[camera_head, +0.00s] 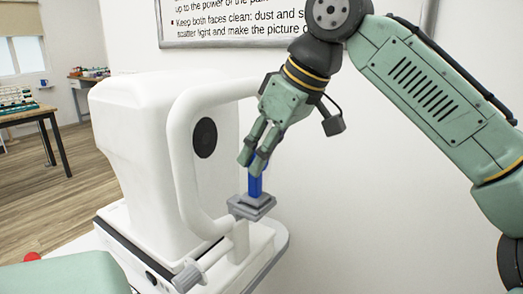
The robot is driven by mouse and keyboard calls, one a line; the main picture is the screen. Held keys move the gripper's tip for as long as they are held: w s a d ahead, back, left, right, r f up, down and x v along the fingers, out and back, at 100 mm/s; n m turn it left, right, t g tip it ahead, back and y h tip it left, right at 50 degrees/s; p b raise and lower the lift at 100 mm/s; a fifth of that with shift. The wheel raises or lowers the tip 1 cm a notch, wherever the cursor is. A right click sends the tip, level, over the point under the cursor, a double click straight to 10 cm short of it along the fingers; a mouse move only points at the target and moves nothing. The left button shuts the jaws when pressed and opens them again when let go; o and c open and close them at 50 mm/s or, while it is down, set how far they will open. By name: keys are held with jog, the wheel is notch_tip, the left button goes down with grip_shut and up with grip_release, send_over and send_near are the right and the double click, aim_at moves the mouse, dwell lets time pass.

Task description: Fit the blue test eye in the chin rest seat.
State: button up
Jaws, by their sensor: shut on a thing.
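The blue test eye (255,187) is an upright blue block below my gripper. My gripper (254,165) points down and is shut on its upper part, and the fingers hide its top. The grey chin rest seat (251,207) is a small square stepped block in front of the white instrument. The lower end of the test eye meets the top of the seat in this view. I cannot tell whether it is inside the seat, resting on it or just above it.
The white instrument (142,150) with a dark round window (205,138) stands on a pale table (272,262). Its white curved frame (181,165) is close left of my gripper. A lever with a grey knob (187,277) is in front.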

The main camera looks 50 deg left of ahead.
jog(key=shift+f, duration=0.45)
jog(key=o, duration=0.9)
jog(key=shift+o, duration=0.2)
jog(key=v, duration=1.2)
